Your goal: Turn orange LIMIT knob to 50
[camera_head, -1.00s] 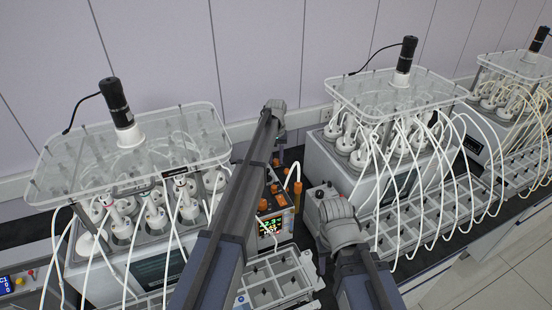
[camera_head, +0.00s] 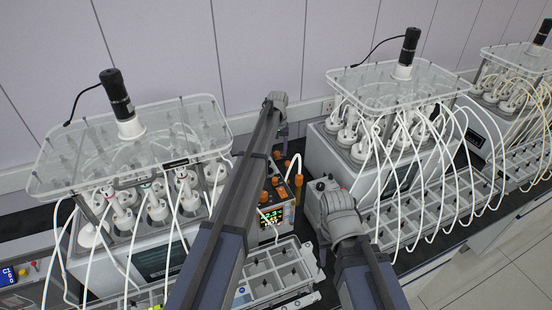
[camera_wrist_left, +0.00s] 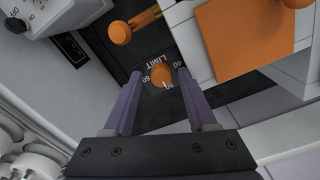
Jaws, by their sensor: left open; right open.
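The orange LIMIT knob (camera_wrist_left: 161,76) is a small round knob on a dark panel in the left wrist view. The word LIMIT and scale numbers, including 60 and 40, are printed around it. A light mark shows near its lower edge; its exact reading is too small to tell. My left gripper (camera_wrist_left: 159,74) is open, with one purple finger on each side of the knob. I cannot tell whether the fingers touch it. In the head view my left arm hides the gripper and this knob. My right gripper is out of view; only part of its arm shows.
The control box with a lit display (camera_head: 271,215) stands between two reactor units. A grey compartment tray (camera_head: 300,298) is in front, and white tubes hang nearby.

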